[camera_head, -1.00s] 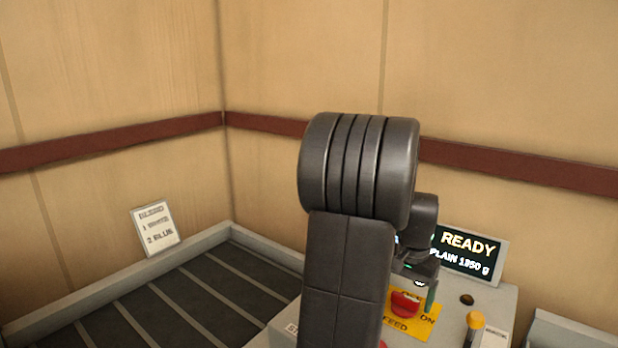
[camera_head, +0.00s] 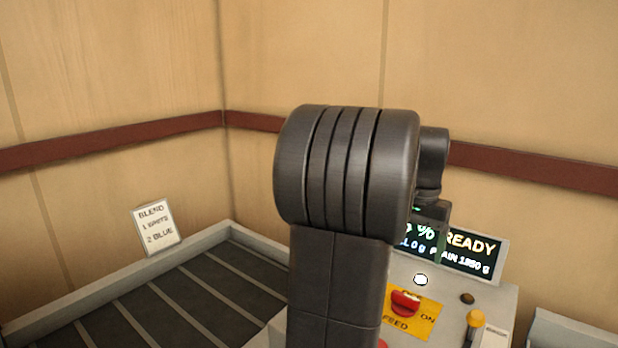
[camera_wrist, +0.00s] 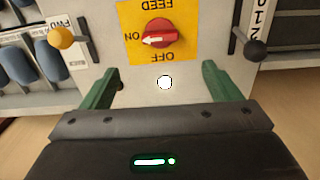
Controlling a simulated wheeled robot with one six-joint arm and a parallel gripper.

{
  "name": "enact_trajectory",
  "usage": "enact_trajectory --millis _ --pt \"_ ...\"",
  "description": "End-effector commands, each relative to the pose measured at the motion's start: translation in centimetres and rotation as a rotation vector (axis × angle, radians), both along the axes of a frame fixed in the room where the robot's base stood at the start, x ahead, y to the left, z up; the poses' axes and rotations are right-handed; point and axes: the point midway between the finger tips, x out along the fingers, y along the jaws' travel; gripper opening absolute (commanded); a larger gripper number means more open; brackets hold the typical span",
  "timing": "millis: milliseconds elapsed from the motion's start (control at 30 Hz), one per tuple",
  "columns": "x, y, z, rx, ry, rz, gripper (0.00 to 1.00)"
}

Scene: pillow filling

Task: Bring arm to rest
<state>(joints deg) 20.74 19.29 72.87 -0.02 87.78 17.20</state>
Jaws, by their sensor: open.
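My gripper (camera_wrist: 161,70) is open and empty in the wrist view, its two green fingers spread apart. In the wrist view the red FEED knob (camera_wrist: 158,40) sits on its yellow plate (camera_wrist: 128,14) beyond the fingers, with its white arrow toward ON. The red knob (camera_head: 405,302) also shows in the head view, below the gripper and apart from it. My dark arm hides most of the gripper there; a green finger shows in front of the display (camera_head: 470,250), which reads READY.
A yellow-topped lever (camera_head: 475,320) stands right of the knob. A white round spot (camera_head: 420,280) shows above it. A dark-headed lever (camera_wrist: 255,50) is at the right in the wrist view. A slatted surface (camera_head: 190,300) and a BLEND card (camera_head: 157,227) are at left. Walls close the corner.

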Motion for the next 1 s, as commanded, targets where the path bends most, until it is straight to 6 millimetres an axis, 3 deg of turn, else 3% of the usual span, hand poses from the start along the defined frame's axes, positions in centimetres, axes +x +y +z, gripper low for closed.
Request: enact_trajectory --millis 33,67,733,1000 --pt "0.0 0.0 1.1 -0.002 -0.005 0.000 0.84" --pt "0.0 0.0 0.7 0.001 0.001 0.000 0.84" --pt "-0.1 0.1 -13.2 0.002 0.006 0.001 0.84" --pt "0.0 0.0 -13.0 0.000 0.000 0.221 0.84"
